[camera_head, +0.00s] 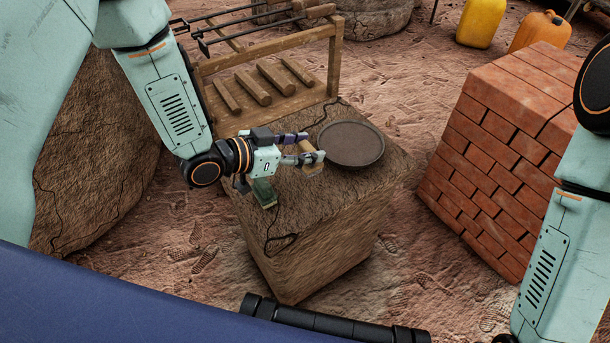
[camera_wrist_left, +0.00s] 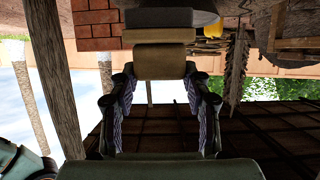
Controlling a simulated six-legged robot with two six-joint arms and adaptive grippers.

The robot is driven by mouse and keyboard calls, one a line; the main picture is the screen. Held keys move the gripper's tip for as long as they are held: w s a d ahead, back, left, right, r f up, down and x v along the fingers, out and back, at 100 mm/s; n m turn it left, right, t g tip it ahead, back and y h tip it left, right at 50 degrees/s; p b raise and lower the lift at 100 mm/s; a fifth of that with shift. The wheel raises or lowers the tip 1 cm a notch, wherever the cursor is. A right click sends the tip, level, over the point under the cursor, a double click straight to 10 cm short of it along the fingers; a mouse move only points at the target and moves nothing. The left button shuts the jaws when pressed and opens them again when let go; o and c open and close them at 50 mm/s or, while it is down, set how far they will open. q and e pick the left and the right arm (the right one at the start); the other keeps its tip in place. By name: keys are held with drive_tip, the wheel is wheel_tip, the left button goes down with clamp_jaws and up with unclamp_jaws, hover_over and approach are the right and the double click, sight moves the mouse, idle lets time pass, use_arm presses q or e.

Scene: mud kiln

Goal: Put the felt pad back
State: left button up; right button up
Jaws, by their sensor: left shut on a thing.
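My left gripper (camera_head: 305,148) reaches in from the left over the mud block (camera_head: 330,215). It is shut on a small tan block-like piece, which looks like the felt pad (camera_head: 312,167). The pad is just left of a dark round dish (camera_head: 350,144), and I cannot tell whether they touch. In the left wrist view, which is upside down, the pad (camera_wrist_left: 160,62) sits between the fingertips (camera_wrist_left: 160,80). A small green block (camera_head: 264,192) lies on the mud block below the gripper. My right arm shows at the right edge, but its gripper is out of view.
A wooden rack (camera_head: 262,85) with several rods stands behind the mud block. A brick stack (camera_head: 505,150) is to the right. Yellow and orange jugs (camera_head: 481,22) stand at the back right. Thin black cords lie on the block's surface. The block's front top is mostly bare.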

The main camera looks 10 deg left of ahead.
sight(299, 169)
use_arm(q)
drive_tip(key=shift+f, duration=0.9)
drive_tip(key=shift+a+f+b, duration=0.15)
drive_tip(key=shift+f+b, duration=0.2)
drive_tip(key=shift+f, duration=0.1)
wheel_tip(299, 169, down, 3)
drive_tip(key=shift+f+b, duration=0.1)
drive_tip(key=shift+b, duration=0.6)
drive_tip(key=shift+f, duration=0.15)
drive_tip(key=o, duration=1.2)
drive_tip(key=shift+o, duration=0.3)
